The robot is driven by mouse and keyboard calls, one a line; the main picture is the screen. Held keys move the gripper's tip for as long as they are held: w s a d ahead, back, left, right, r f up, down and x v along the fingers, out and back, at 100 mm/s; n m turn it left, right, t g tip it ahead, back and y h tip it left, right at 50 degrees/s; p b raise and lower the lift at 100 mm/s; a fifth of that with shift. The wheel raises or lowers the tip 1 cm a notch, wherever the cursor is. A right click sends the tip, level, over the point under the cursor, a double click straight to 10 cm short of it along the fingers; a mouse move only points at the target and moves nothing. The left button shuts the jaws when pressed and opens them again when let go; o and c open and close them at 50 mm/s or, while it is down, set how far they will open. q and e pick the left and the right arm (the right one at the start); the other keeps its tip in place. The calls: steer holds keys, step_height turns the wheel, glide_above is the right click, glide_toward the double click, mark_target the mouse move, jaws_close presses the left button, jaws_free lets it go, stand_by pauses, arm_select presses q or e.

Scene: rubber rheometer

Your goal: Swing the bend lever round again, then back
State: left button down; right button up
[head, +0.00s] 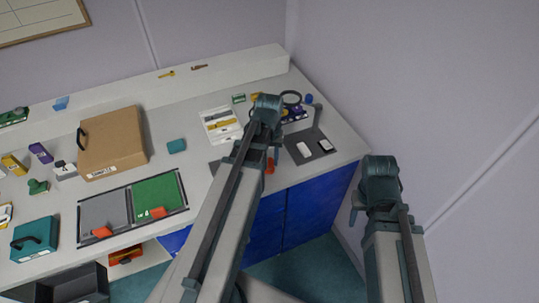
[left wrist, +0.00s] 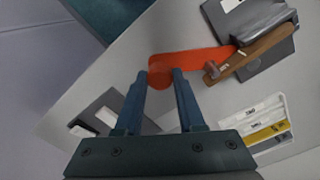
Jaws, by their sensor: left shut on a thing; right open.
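The bend lever is a flat orange bar (left wrist: 200,60) in the left wrist view. Its rounded end lies between my left fingertips (left wrist: 160,74), shut on it; the other end reaches a brown piece (left wrist: 255,52) with a small round pin, beside a grey fixture (left wrist: 265,18). In the head view, a bit of the orange lever (head: 270,166) shows beside my left arm; the arm hides most of the fixture and my left fingertips. My right gripper (head: 362,208) is open and empty, off the bench's right front edge.
A dark mat (head: 322,158) with small items lies at the bench's right end. A white card (head: 220,125) lies left of my left arm. A brown case (head: 112,142) and a tray with grey and green halves (head: 108,211) stand further left.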

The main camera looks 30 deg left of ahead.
arm_select(q)
steer(key=shift+s+d+m, duration=0.25)
steer(key=shift+s+m, duration=0.85)
steer(key=shift+s, duration=0.1)
arm_select(e)
steer(key=shift+s+d, duration=0.1)
steer(key=shift+s, duration=0.3)
arm_select(q)
steer(key=shift+s, duration=0.15)
steer(key=c, duration=0.5)
jaws_free()
steer(key=shift+r, duration=0.1)
arm_select(e)
steer(key=shift+r, duration=0.15)
arm_select(q)
step_height(320, 180, up, 14)
steer(key=p, duration=1.3)
steer(key=shift+f+p, duration=0.2)
steer(key=shift+p, duration=0.2)
arm_select(e)
step_height(320, 180, up, 14)
steer(key=shift+f, duration=0.25)
